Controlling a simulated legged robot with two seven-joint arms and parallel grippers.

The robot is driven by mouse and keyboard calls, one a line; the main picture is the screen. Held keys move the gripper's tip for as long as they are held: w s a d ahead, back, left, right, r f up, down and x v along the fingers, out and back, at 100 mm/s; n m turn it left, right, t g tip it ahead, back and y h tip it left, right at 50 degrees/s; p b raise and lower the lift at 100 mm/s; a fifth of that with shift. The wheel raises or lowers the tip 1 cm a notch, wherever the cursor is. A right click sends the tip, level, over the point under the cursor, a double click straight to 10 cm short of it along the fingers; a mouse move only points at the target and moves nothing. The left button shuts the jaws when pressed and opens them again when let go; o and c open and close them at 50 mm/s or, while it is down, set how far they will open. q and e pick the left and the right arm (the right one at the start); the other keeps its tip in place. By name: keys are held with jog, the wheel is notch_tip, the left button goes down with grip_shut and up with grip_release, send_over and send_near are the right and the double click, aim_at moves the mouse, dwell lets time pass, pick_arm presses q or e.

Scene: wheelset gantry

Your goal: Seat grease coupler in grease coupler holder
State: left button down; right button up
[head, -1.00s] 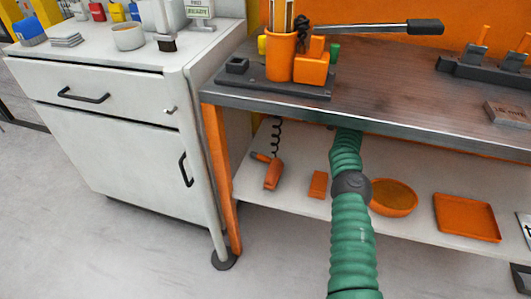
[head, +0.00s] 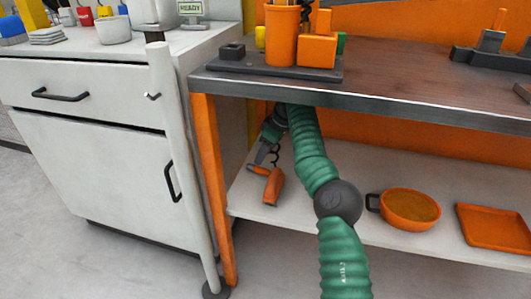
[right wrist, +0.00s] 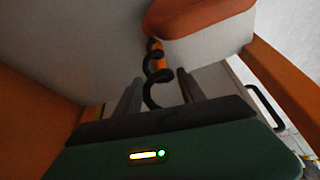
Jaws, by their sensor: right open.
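An orange tool with a coiled black cord, which looks like the grease coupler (head: 272,186), shows at the left end of the lower shelf under the bench. My right gripper (head: 261,157) reaches in under the bench top, open and empty, just above the orange tool and beside its cord. In the right wrist view, the black coil (right wrist: 156,88) runs between the two open fingers, and an orange end shows beyond it. I cannot tell whether the fingers touch it. The holder cannot be told for sure; a small dark block with a recess (head: 233,50) sits on the bench. My left gripper is not in view.
The bench top (head: 420,85) and its orange leg (head: 214,185) are close to my right arm. A white cabinet (head: 85,150) stands at the left.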

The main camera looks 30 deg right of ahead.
jog(key=b+x, duration=0.2)
jog(key=x, duration=0.4)
jog(key=shift+w+a+f, duration=0.1)
jog(key=shift+w+f, duration=0.05)
jog(key=shift+f, duration=0.2)
grip_shut()
